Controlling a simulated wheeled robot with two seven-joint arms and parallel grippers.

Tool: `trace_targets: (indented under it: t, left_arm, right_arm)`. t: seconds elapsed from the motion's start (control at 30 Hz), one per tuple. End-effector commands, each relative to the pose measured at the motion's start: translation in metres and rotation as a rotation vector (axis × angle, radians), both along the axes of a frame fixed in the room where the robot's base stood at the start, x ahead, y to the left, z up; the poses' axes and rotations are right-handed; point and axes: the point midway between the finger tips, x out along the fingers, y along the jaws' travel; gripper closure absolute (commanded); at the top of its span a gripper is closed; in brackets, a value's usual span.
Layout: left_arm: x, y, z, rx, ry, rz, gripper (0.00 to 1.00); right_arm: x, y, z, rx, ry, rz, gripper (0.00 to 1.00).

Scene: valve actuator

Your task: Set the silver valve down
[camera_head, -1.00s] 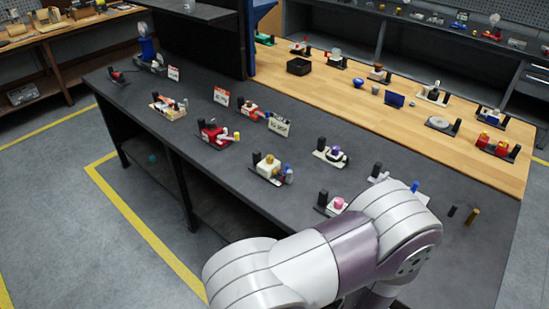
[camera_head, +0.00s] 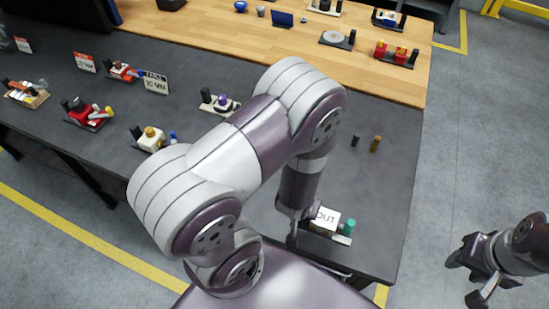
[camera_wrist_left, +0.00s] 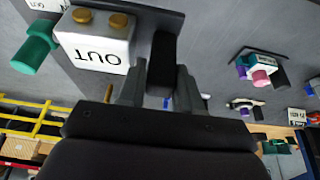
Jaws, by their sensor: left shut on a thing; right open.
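The silver valve (camera_head: 325,219) is a pale block marked OUT with a teal cylinder at one end, near the front right of the dark table (camera_head: 375,190). In the left wrist view the valve (camera_wrist_left: 95,42) also shows two brass knobs and a dark base plate with a black post. My left gripper (camera_wrist_left: 160,92) is shut on that black post. In the head view my left gripper (camera_head: 294,226) is partly hidden at the valve's left. I cannot tell whether the base touches the table. My right gripper (camera_head: 481,277) is open and empty, off the table to the right.
A small black cylinder (camera_head: 355,141) and a brown one (camera_head: 376,144) stand behind the valve. Other valve units, one with a purple knob (camera_head: 223,103) and one with a yellow knob (camera_head: 150,138), stand to the left. The table's right side is mostly clear.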

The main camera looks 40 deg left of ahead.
Motion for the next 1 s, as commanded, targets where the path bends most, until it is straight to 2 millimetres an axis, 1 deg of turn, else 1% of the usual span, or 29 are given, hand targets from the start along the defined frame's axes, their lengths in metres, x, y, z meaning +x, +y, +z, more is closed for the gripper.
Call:
trace_targets:
  t: [0.03,0.1,0.2,0.3,0.4,0.47,0.53,0.7,0.73,0.87,1.0]
  left_arm:
    - [0.009,0.008,-0.016,0.0,-0.005,0.011,1.0]
    - [0.027,0.02,-0.032,0.0,-0.008,0.012,1.0]
    - [0.05,0.038,-0.05,0.001,-0.007,0.01,1.0]
    - [0.07,0.053,-0.062,0.001,-0.007,0.007,1.0]
    - [0.083,0.062,-0.067,0.001,-0.005,0.004,1.0]
    - [0.086,0.064,-0.067,0.001,-0.004,0.002,1.0]
    - [0.088,0.065,-0.073,0.001,-0.004,0.002,1.0]
    - [0.088,0.065,-0.108,0.001,-0.003,0.002,1.0]
    - [0.088,0.065,-0.11,0.001,-0.004,0.002,1.0]
    - [0.088,0.065,-0.104,0.001,-0.004,0.002,1.0]
    - [0.087,0.065,-0.106,0.001,-0.003,0.002,1.0]
  right_arm:
    - [0.0,0.0,-0.018,0.0,0.001,0.0,0.57]
    - [0.0,0.0,-0.037,0.0,0.001,0.0,0.57]
    - [0.0,0.0,-0.06,0.0,0.002,0.0,0.57]
    - [0.0,0.0,-0.077,0.0,0.001,0.0,0.57]
    - [0.0,0.0,-0.085,0.0,0.001,0.0,0.57]
    - [0.0,0.0,-0.087,0.0,0.001,0.0,0.57]
    - [0.001,0.0,-0.093,0.0,0.001,0.0,0.57]
    - [0.001,0.0,-0.126,0.0,0.001,0.0,0.57]
    - [0.001,0.0,-0.128,0.0,0.001,0.0,0.57]
    - [0.001,0.0,-0.122,0.0,0.001,0.0,0.57]
    - [0.001,0.0,-0.123,0.0,0.0,0.0,0.57]
